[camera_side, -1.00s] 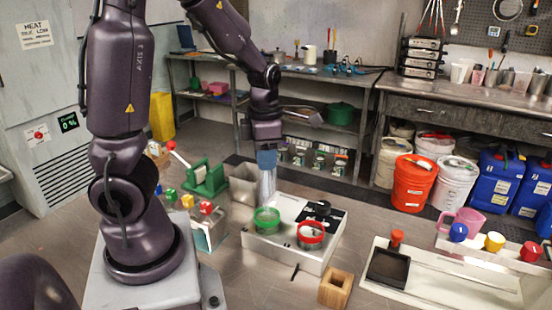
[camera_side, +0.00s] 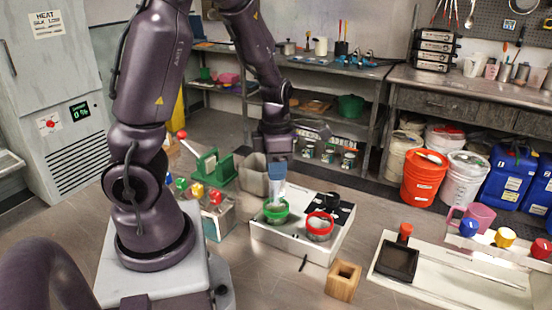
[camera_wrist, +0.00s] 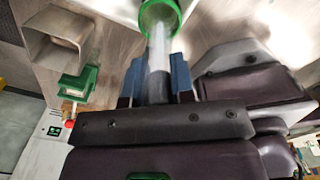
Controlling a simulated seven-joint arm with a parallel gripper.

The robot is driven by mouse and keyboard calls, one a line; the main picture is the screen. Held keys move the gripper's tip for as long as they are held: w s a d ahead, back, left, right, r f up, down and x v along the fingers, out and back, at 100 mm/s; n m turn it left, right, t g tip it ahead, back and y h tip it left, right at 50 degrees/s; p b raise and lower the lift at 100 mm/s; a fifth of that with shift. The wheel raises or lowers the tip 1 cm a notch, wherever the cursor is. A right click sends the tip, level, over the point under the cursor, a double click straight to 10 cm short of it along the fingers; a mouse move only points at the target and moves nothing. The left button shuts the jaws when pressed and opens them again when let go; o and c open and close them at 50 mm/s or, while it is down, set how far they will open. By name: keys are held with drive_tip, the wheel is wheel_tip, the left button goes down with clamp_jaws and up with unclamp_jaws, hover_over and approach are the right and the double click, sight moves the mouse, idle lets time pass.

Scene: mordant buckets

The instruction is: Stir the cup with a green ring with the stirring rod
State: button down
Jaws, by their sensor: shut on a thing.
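My gripper (camera_side: 277,177) is shut on the stirring rod, its blue fingers directly above the cup with a green ring (camera_side: 276,211). The pale, clear stirring rod (camera_side: 278,191) points down from the fingers to the green ring. It also shows in the wrist view (camera_wrist: 157,42), running from between the fingers (camera_wrist: 156,82) into the outline of the green ring (camera_wrist: 178,14). Its lower end appears to be within the ring; how deep it sits I cannot tell. The cup stands on a white tray (camera_side: 290,246).
A grey open container (camera_side: 253,175) is behind left. A wooden block holder (camera_side: 343,281) stands in front right.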

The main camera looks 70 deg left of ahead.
hover_over(276, 218)
drive_tip(key=a, duration=0.3)
drive_tip(key=shift+w+d+f, duration=0.1)
drive_tip(key=shift+w+f, duration=0.1)
drive_tip(key=shift+f, duration=1.35)
drive_tip(key=shift+w+f, duration=0.15)
drive_tip(key=shift+f, duration=1.4)
